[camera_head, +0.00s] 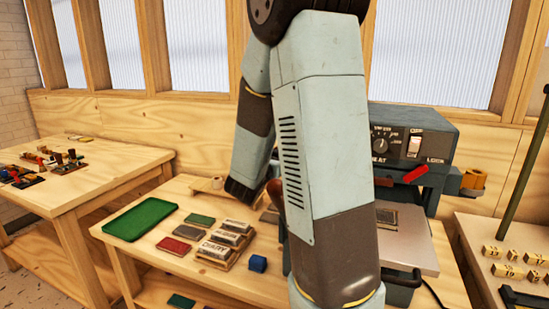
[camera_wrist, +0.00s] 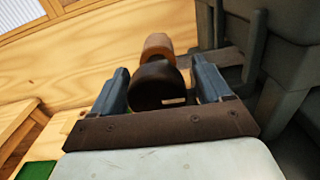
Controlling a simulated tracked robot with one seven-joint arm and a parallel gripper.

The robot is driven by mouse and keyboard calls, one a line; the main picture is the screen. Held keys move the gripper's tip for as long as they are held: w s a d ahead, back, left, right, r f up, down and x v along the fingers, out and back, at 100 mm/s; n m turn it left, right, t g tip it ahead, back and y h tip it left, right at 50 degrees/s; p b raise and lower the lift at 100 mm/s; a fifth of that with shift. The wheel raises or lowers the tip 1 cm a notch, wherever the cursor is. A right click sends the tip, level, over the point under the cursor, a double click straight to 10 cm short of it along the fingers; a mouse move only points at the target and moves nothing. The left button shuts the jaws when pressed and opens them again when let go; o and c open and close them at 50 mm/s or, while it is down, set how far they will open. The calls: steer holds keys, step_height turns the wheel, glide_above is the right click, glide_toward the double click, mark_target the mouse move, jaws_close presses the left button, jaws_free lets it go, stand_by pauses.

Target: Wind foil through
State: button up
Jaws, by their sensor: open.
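The foil machine (camera_head: 440,137) stands on the middle bench, with a heat dial, a switch and a red-handled lever (camera_head: 415,174). A copper-coloured roll (camera_head: 474,181) sits on its right side. In the wrist view, my gripper (camera_wrist: 160,70) is open, with one blue-grey finger on each side of a dark round piece (camera_wrist: 155,84). I cannot tell whether the fingers touch it. A tan-orange roll (camera_wrist: 158,46) shows just beyond that piece, beside the dark machine body (camera_wrist: 285,60). In the head view, my arm hides the machine's left part, and the fingertips are not clear.
A side table (camera_head: 90,165) with small tools is at left. Numbered blocks (camera_head: 508,271) lie on the right table.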

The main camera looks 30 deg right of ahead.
steer(key=shift+a, duration=0.1)
steer(key=c, duration=1)
steer(key=shift+o, duration=0.2)
steer(key=shift+a+m, duration=0.1)
steer(key=shift+m, duration=0.2)
